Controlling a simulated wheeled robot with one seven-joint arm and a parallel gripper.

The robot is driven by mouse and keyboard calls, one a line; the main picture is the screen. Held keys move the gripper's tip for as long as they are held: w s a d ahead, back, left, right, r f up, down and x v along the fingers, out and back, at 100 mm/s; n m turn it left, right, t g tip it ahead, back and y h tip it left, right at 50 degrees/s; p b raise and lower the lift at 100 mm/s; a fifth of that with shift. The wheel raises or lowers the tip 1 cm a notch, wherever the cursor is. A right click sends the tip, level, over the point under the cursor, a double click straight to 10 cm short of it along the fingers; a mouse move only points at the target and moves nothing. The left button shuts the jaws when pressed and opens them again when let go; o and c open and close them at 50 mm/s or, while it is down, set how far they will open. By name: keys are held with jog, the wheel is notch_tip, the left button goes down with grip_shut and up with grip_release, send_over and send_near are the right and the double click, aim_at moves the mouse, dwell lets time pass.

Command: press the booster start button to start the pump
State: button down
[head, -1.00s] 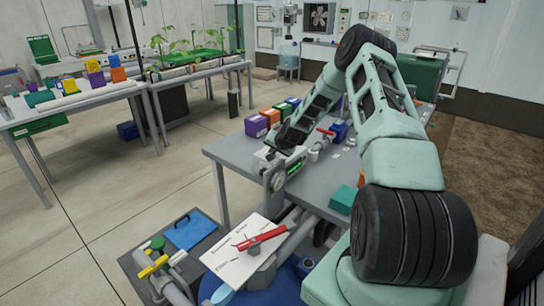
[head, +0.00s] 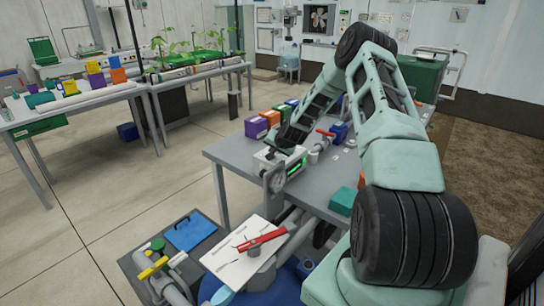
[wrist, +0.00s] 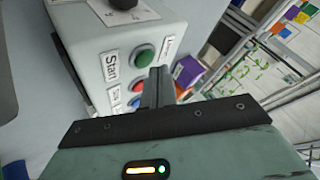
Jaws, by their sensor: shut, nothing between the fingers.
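In the wrist view a pale grey control box (wrist: 85,42) carries a green button (wrist: 144,56) with a label reading Start (wrist: 111,66) beside it. A red button (wrist: 140,84) and a blue button (wrist: 135,101) sit below the green one in the picture. My gripper (wrist: 160,72) is shut and empty. Its fingertips show just below and right of the green button, over the box's edge; I cannot tell whether they touch anything. In the head view my arm reaches down to the skid table, and the fingertips cannot be made out there.
A black knob (wrist: 101,5) is on the box's upper face. In the head view a white box (head: 263,162) and several coloured boxes, one purple (head: 256,127), stand on the grey table (head: 232,153). A lower stand holds a white panel with a red handle (head: 262,239).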

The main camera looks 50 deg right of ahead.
jog(key=shift+r, duration=0.25)
jog(key=shift+r+p, duration=1.3)
jog(key=shift+r, duration=1.1)
